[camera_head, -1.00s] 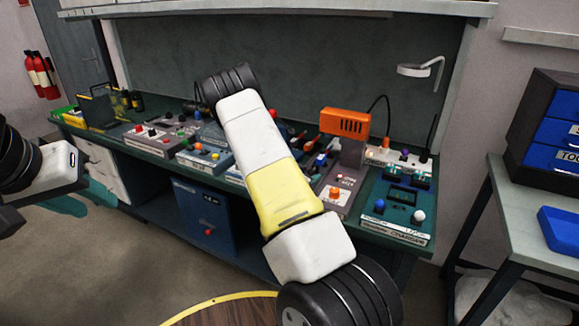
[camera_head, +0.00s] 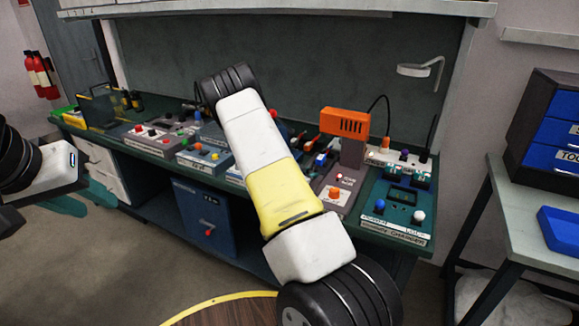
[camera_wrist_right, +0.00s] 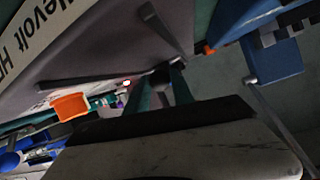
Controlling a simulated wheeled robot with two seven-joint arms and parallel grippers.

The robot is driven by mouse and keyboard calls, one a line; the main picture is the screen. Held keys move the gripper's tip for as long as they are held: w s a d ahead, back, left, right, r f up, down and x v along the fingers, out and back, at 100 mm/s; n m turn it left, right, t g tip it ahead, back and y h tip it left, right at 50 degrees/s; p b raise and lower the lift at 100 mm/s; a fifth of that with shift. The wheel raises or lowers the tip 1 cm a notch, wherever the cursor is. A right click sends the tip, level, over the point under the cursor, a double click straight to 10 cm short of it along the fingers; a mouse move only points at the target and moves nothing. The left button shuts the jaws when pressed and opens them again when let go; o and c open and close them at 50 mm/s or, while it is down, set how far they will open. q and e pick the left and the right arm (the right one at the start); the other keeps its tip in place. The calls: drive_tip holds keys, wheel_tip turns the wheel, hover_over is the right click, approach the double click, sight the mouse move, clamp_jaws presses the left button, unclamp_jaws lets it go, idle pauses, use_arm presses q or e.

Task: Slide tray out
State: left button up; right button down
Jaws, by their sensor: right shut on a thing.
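I cannot pick out the tray with certainty in either view. My right arm reaches across the bench in the head view and hides its own gripper. In the right wrist view my right gripper (camera_wrist_right: 165,74) has its teal fingers close together at a small dark part, beside a grey box with a dark handle. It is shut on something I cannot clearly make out.
A green workbench (camera_head: 152,205) holds several grey and blue control boxes. An orange-topped device (camera_head: 345,122) stands right of my arm. A blue cabinet (camera_head: 205,213) is under the bench. A side table (camera_head: 531,219) with a blue bin (camera_head: 560,236) stands at right.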

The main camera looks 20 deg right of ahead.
idle(0.8)
drive_tip(key=s+a, duration=0.8)
drive_tip(key=a, duration=0.2)
drive_tip(key=shift+s, duration=0.3)
drive_tip(key=c, duration=1.1)
unclamp_jaws()
drive_tip(key=v, duration=0.7)
drive_tip(key=shift+a, duration=0.35)
drive_tip(key=shift+s+r, duration=0.1)
drive_tip(key=shift+s, duration=0.05)
